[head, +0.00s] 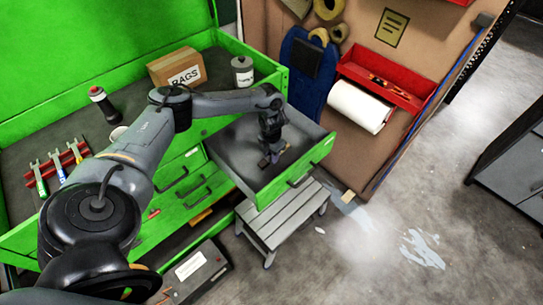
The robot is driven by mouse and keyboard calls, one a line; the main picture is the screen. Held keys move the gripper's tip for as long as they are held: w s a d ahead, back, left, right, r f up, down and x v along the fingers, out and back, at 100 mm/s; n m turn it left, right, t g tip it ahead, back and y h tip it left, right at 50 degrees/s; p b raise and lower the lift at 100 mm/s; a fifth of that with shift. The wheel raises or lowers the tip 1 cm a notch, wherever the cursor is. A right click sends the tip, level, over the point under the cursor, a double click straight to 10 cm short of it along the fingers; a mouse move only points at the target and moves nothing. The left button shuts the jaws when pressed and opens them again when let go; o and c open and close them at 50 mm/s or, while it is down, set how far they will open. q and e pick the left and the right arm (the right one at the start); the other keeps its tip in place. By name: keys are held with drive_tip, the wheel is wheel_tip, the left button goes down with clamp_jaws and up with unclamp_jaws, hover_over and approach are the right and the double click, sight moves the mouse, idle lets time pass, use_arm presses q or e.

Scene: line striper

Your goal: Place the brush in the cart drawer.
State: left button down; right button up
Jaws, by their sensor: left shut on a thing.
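The green cart (50,72) stands at the left, with one upper drawer (232,153) pulled out toward the right. The drawer's grey floor looks otherwise bare. My left gripper (270,158) is inside the drawer's outline, pointing down, near its floor. It is shut on a small dark object, which seems to be the brush (281,154); a bit of it shows at the fingertips. The brush is small and partly hidden by the fingers, and I cannot tell if it touches the drawer floor. My right gripper is not in view.
A RAGS box (183,72), a grey can (242,72) and a dark bottle (104,104) stand on the cart top. A grey step stool (268,228) stands below the open drawer. A paper roll (358,106) hangs on the brown panel.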

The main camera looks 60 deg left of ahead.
use_arm(q)
drive_tip(key=shift+f, duration=0.35)
drive_tip(key=shift+f, duration=0.1)
drive_tip(key=c, duration=0.9)
unclamp_jaws()
drive_tip(key=shift+o, duration=0.2)
wheel_tip(320, 180, up, 12)
drive_tip(key=p, duration=0.2)
